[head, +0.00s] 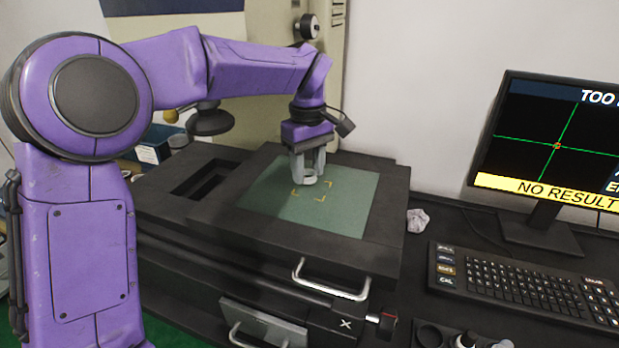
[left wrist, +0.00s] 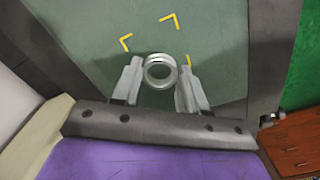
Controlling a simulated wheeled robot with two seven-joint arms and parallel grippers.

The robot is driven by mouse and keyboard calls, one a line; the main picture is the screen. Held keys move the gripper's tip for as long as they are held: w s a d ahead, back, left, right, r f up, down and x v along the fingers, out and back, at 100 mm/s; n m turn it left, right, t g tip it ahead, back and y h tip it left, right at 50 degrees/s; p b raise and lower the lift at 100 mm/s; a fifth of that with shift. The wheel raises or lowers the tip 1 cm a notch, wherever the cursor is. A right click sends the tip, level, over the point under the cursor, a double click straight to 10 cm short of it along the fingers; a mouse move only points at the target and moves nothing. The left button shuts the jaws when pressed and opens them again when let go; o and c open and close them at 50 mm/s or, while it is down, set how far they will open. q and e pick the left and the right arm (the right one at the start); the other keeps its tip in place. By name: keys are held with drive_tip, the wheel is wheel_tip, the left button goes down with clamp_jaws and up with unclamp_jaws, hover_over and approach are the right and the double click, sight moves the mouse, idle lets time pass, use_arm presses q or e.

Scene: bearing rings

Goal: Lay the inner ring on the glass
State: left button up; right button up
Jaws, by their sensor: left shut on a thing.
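The inner ring (left wrist: 160,71) is a small silvery metal ring. My left gripper (left wrist: 161,76) is shut on it, with one finger on each side. In the head view the ring (head: 310,181) shows between the fingertips of my left gripper (head: 309,174), over the greenish glass (head: 350,215) of the dark measuring stage. It is at or just above the glass; I cannot tell whether it touches. Yellow corner marks (head: 320,198) lie on the glass just in front of the ring. In the wrist view these marks (left wrist: 169,20) are above and beside the ring. My right gripper is not in view.
A dark frame (head: 385,215) surrounds the glass, with a metal handle (head: 330,280) at its front. A monitor (head: 550,150) reading "NO RESULT" and a keyboard (head: 520,283) stand at the right. A crumpled wad (head: 417,220) lies beside the stage. The front of the glass is clear.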

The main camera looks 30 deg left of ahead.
sight(308, 187)
use_arm(q)
drive_tip(key=shift+s+f, duration=0.1)
drive_tip(key=shift+f, duration=0.7)
drive_tip(key=shift+f, duration=0.1)
drive_tip(key=o, duration=1.1)
drive_tip(key=shift+f, duration=0.1)
drive_tip(key=shift+c, duration=0.2)
wheel_tip(308, 187, up, 12)
drive_tip(key=p, duration=0.3)
drive_tip(key=shift+r, duration=0.2)
